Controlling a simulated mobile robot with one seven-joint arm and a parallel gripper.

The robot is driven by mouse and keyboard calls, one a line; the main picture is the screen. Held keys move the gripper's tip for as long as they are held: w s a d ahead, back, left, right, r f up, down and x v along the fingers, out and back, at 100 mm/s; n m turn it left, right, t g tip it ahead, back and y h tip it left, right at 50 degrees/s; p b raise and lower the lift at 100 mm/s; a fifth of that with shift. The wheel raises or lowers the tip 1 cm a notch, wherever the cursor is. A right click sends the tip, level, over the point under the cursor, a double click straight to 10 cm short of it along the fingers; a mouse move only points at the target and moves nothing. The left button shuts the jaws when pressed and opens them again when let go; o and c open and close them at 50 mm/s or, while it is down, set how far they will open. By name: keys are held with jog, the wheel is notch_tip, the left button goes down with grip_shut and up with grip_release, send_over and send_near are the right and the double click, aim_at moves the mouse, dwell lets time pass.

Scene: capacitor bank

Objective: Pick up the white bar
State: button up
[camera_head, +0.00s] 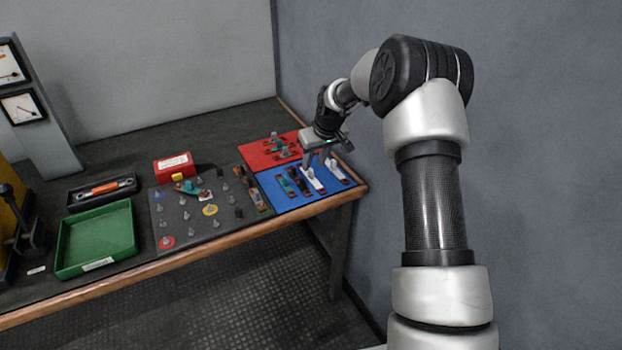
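A white bar (315,181) lies on the blue mat (285,207) near the right end of the table. A second white bar (337,172) lies just right of it on the same mat. My gripper (319,162) is above the blue mat, over the far ends of the two white bars. Its two fingers point down and stand apart, with nothing visible between them. At this size I cannot tell whether a fingertip touches a bar.
A teal bar (284,184) and another dark bar lie left of the white bars. A red mat (256,155) with parts lies behind. A dark board with studs (190,228), a green tray (62,243), a tool tray (75,207) and a red box (172,168) stand farther left.

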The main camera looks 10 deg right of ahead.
aim_at(311, 169)
jog(key=x, duration=0.3)
jog(key=shift+a+f, duration=0.1)
jog(key=shift+f, duration=0.05)
grip_shut()
notch_tip(311, 169, up, 10)
jog(key=p, duration=0.1)
jog(key=shift+p, duration=0.4)
